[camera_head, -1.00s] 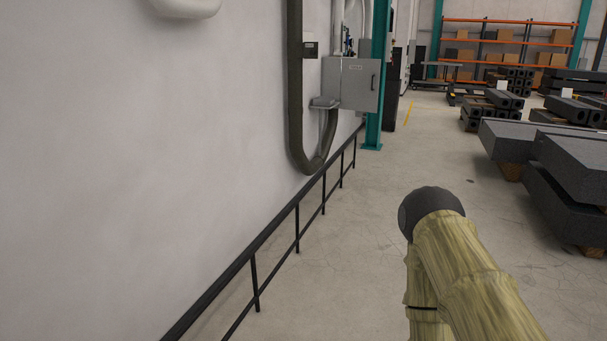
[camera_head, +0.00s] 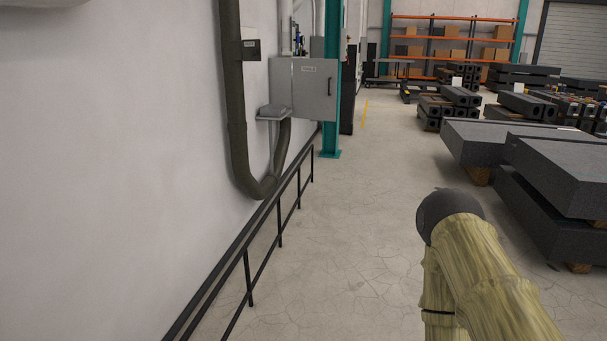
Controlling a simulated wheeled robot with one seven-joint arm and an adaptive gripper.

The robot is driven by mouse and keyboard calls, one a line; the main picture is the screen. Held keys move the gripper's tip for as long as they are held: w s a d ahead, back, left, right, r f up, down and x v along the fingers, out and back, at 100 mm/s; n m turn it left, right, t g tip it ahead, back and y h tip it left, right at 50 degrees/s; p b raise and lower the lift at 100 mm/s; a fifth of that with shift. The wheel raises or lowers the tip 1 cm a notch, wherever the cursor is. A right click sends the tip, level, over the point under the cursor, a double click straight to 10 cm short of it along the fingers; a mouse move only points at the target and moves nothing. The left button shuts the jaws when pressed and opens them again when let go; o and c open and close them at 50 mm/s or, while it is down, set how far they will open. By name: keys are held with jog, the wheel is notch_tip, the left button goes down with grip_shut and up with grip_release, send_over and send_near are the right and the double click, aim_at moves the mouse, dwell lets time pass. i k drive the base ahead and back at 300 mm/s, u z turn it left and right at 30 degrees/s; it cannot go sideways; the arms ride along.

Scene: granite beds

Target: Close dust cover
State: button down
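I cannot pick out a dust cover for certain. A grey wall cabinet (camera_head: 303,88) with a dark handle hangs ahead on the left, and its front looks shut. A thick dark hose (camera_head: 237,120) runs down the wall and curves up under a small grey bracket box (camera_head: 275,113) beside the cabinet. My arm, in a yellowish covering with a dark rounded joint, shows at the lower right. My gripper is not in view.
A low black railing (camera_head: 262,238) runs along the white wall on the left. A teal column (camera_head: 332,95) stands past the cabinet. Dark granite slabs (camera_head: 556,172) on wooden blocks lie to the right. The concrete floor (camera_head: 350,220) between is clear. Orange shelving (camera_head: 452,38) stands at the back.

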aim_at(252, 48)
jog(key=i, duration=3.3)
jog(key=u, duration=0.2)
